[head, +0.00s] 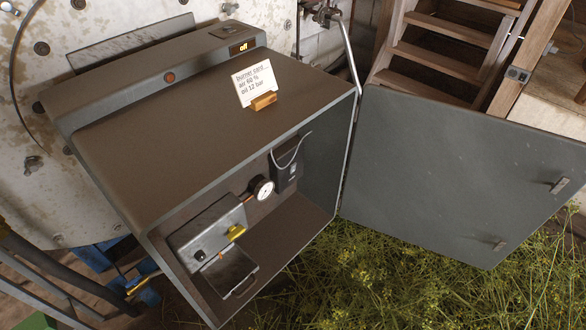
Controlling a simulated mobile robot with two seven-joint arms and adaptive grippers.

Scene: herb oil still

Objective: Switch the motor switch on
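A grey-brown burner cabinet (200,115) stands in the middle of the head view, its door (450,170) swung wide open to the right. Its raised top strip carries a small display reading "off" (243,47), a round orange-red lamp or button (169,77) and a dark switch-like plate (225,31). Inside are a metal box with a yellow lever (236,233), a round white gauge (262,188) and a dark box with a cable (287,172). No part is labelled as the motor switch, so I cannot tell which it is. Neither gripper is in view.
A card (255,82) reading "burner card" stands in a wooden holder on the cabinet top. A small open tray (231,270) sits low inside. Wooden steps (445,45) stand behind the door. Cut yellow-flowered herbs (410,285) cover the ground below it.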

